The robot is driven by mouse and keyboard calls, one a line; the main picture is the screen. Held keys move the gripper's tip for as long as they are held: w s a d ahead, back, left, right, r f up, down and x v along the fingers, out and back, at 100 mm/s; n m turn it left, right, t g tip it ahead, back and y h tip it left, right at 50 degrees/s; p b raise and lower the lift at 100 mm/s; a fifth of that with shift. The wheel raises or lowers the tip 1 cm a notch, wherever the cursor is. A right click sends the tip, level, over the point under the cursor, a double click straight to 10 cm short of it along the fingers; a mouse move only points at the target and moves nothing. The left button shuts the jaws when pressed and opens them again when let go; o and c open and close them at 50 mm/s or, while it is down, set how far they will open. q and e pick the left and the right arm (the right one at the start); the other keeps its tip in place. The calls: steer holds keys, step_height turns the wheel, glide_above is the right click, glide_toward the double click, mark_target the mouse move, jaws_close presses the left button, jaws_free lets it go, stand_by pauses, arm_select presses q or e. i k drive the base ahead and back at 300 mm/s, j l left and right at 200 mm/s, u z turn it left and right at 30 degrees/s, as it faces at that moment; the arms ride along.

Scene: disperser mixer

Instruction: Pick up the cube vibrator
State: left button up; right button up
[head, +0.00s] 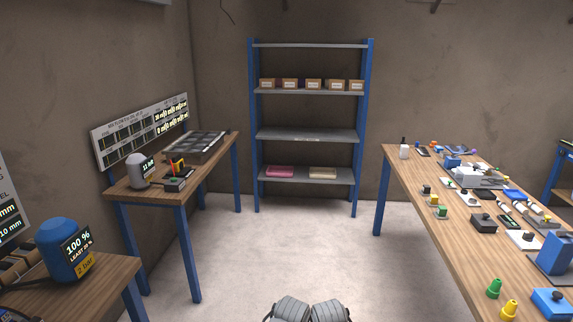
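I cannot tell for sure which object is the cube vibrator. Many small devices lie on the long wooden table (455,243) at the right, among them a blue box-shaped device (555,252) at its right edge and a blue block (551,301) near its front. They are too small to identify. Neither of my grippers can be made out. Only two grey rounded parts, which look like mine, show at the bottom centre.
A blue-framed shelf (310,136) with small boxes stands at the back wall. A wooden table (160,195) with a grey compartment tray stands at the left. A blue rounded device (58,250) is on the near left table. The floor (285,245) between the tables is clear.

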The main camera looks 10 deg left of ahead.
mark_target(177, 162)
steer(key=i+u, duration=0.1)
steer(key=i, duration=0.8)
steer(key=i+l, duration=0.15)
steer(key=i, duration=0.75)
steer(key=i+j+u, duration=0.1)
steer(key=i+u, duration=0.2)
steer(key=i, duration=0.3)
steer(key=i+u, duration=0.3)
steer(key=i, duration=0.35)
steer(key=i+l+u, duration=0.35)
steer(key=i, duration=0.25)
steer(key=i+l+u, duration=0.1)
steer(key=i+u, duration=0.35)
steer(key=i, duration=0.2)
